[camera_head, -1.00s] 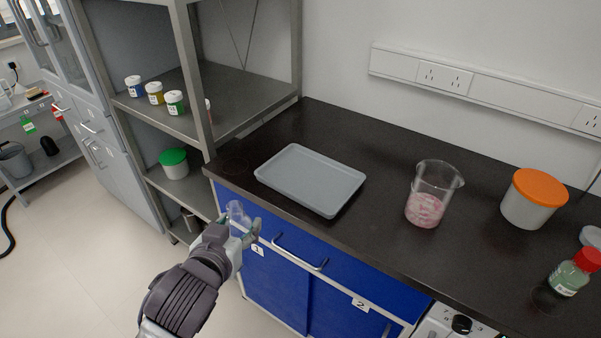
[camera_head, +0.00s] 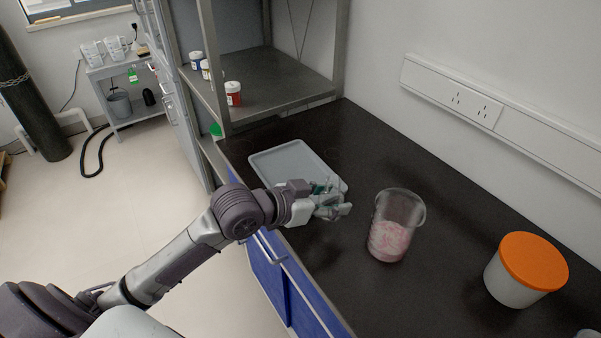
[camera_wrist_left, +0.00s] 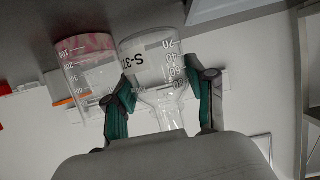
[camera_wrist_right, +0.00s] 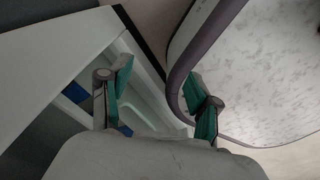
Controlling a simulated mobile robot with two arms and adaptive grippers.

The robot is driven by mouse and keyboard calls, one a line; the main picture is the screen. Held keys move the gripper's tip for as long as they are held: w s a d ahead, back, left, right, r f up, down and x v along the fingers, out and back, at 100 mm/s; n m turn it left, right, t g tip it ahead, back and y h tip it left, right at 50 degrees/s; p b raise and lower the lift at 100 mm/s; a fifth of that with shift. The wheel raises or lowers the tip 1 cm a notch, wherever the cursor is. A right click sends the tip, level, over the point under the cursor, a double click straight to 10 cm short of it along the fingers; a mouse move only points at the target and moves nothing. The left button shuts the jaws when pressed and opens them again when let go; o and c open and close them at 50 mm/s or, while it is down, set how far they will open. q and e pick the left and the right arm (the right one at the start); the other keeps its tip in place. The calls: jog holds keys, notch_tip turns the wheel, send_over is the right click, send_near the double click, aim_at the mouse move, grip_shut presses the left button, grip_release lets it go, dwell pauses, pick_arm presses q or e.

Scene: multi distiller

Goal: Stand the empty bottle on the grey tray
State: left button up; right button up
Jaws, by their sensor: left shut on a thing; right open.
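The grey tray (camera_head: 290,152) lies on the dark bench, its near right part covered by my left gripper (camera_head: 330,207). The left gripper also shows in the left wrist view (camera_wrist_left: 163,97), shut around a clear, empty-looking bottle (camera_wrist_left: 150,62) with a printed scale and a narrow neck. The bottle's wide base points away from the palm. In the head view the bottle is hard to make out among the fingers. Whether its base touches anything cannot be told. My right gripper (camera_wrist_right: 158,98) is open and empty in the right wrist view, outside the head view.
A beaker with pink contents (camera_head: 390,240) stands just right of my left gripper. A white tub with an orange lid (camera_head: 533,261) stands nearer right. A metal shelf (camera_head: 285,84) with small jars rises behind the tray. Bench between beaker and wall is clear.

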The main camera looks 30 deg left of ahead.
pick_arm(q)
jog(key=w+a+r+m+g+h+p, duration=0.1)
jog(key=w+a+r+m+g+h, duration=0.2)
jog(key=r, duration=0.4)
jog(key=t, duration=0.1)
send_over(294, 176)
jog(key=shift+n+y, duration=0.4)
jog(key=f, duration=0.5)
jog(key=shift+d+f, duration=0.2)
jog(key=shift+f, duration=0.2)
notch_tip(294, 176, down, 4)
jog(key=shift+a+r+p, duration=0.1)
jog(key=shift+p, duration=0.45)
jog(key=shift+f, duration=0.2)
jog(key=o, duration=1.4)
pick_arm(e)
jog(key=shift+a+r, duration=1.1)
jog(key=shift+r, duration=0.15)
